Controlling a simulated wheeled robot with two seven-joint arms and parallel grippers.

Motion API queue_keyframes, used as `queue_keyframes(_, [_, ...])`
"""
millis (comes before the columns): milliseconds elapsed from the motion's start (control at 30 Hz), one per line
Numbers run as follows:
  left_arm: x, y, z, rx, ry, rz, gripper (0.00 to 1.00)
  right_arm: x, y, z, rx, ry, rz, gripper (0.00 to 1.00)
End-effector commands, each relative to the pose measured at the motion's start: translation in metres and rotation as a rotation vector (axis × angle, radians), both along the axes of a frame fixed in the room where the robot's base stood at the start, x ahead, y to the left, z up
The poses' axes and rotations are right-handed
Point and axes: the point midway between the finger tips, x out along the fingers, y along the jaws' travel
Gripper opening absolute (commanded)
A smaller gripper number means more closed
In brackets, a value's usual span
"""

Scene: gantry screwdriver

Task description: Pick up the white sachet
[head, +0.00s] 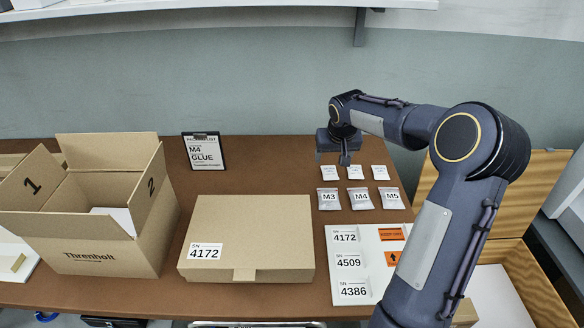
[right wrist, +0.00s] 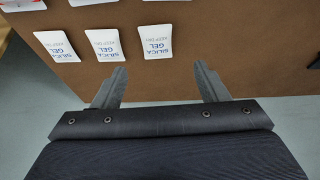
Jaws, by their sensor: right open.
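Three white silica gel sachets lie flat in a row on the brown table: a left one (head: 329,172), a middle one (head: 355,172) and a right one (head: 380,172). My right gripper (head: 343,160) is above the table at the far side of this row, near the left sachet. In the right wrist view the three sachets also show, and the one at right (right wrist: 157,41) lies just beyond and between the two open fingertips (right wrist: 159,70). The jaws hold nothing. My left gripper is out of view.
Grey packets marked M3 (head: 328,199), M4 (head: 360,199) and M5 (head: 390,198) lie in front of the sachets. A label sheet (head: 373,283) is nearer. A closed carton (head: 255,225), an open box (head: 110,245) and a clipboard (head: 204,153) stand left.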

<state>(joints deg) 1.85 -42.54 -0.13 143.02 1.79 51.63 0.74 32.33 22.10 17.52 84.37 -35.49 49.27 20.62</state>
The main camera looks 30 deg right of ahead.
Motion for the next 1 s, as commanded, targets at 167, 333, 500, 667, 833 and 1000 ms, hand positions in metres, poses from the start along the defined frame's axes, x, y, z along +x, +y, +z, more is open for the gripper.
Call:
queue_keyframes(167, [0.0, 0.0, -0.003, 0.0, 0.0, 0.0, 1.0, 0.007, -0.008, -0.017, -0.001, 0.001, -0.009, 0.67])
queue_keyframes(333, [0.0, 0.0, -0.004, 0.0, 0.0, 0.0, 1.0, 0.012, -0.012, -0.034, -0.001, 0.002, -0.009, 0.67])
queue_keyframes(500, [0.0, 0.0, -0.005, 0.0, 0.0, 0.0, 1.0, 0.017, -0.02, -0.058, 0.001, 0.004, -0.009, 0.67])
queue_keyframes(667, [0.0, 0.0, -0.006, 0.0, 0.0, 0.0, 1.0, 0.024, -0.023, -0.075, -0.001, 0.0, -0.008, 0.67])
queue_keyframes(833, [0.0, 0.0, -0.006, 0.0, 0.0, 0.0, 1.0, 0.026, -0.024, -0.078, -0.002, 0.0, -0.007, 0.67])
queue_keyframes(1000, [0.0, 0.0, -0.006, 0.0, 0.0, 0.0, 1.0, 0.026, -0.024, -0.078, -0.002, 0.0, -0.007, 0.61])
